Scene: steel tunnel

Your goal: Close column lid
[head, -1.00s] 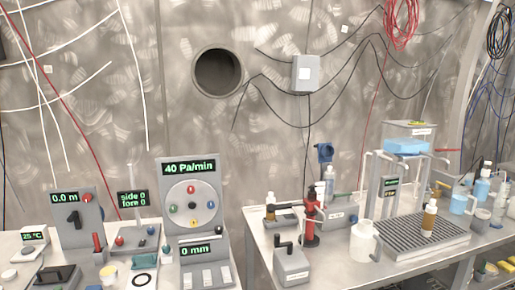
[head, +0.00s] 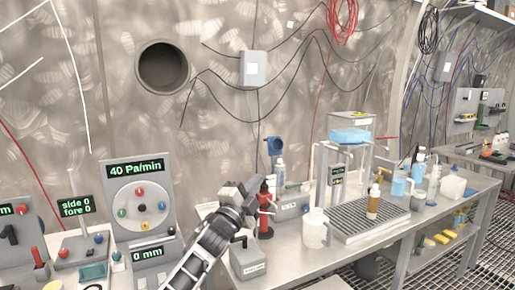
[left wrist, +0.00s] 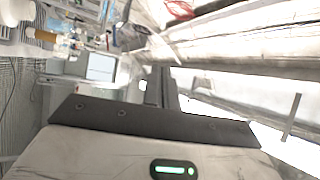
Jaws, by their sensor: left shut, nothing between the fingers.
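A clear-walled column (head: 352,128) with blue liquid near its top stands on the right-hand bench in the head view. A labelled panel shows at its top; I cannot tell whether this is the lid or how it sits. My left gripper (head: 256,188) is shut and empty. It is over the left end of that bench, beside a red stand (head: 265,212) and left of the column, apart from it. In the left wrist view its fingers (left wrist: 161,88) point away over a blurred bench. My right gripper is not in view.
A grey box (head: 247,261) sits below my gripper. Instrument panels (head: 140,205) fill the left bench. A gap separates the benches.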

